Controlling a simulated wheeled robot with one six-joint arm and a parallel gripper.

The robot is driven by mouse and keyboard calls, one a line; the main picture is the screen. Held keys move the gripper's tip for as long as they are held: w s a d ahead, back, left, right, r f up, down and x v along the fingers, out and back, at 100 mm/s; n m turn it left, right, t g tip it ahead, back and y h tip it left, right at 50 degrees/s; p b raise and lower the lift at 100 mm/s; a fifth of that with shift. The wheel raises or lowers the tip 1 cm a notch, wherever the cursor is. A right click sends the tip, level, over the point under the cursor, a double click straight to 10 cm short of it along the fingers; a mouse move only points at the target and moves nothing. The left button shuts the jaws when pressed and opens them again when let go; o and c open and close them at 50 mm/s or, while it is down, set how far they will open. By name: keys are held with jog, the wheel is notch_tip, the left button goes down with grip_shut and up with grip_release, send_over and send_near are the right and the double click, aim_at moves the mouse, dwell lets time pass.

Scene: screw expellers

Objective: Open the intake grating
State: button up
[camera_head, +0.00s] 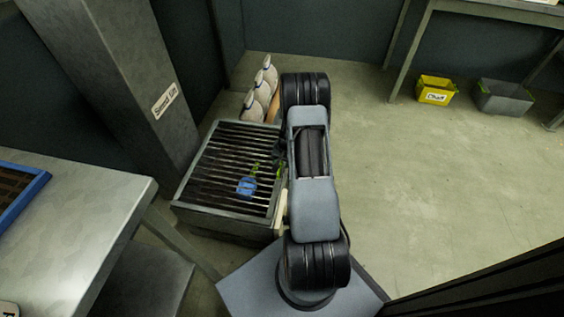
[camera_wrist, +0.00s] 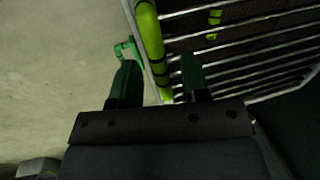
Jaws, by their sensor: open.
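The intake grating (camera_head: 222,160) is a square frame of dark parallel bars on a low grey box. It looks closed and lies flat. In the wrist view its pale bars (camera_wrist: 250,50) run to the right. A yellow-green bar (camera_wrist: 149,38) with dark bands runs along its edge. My gripper (camera_wrist: 160,80) is open, with one dark finger on each side of the lower end of this bar. I cannot tell whether either finger touches it. In the head view my gripper (camera_head: 281,153) is at the grating's right edge, mostly hidden behind my arm.
A blue item (camera_head: 246,187) shows at the grating. A labelled grey column (camera_head: 140,85) rises at left, with a metal table (camera_head: 85,225) nearer. A yellow bin (camera_head: 434,91) stands far right. The floor right of my arm is clear.

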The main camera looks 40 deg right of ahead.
grip_shut()
dwell(0.3)
jog(key=shift+d, duration=0.1)
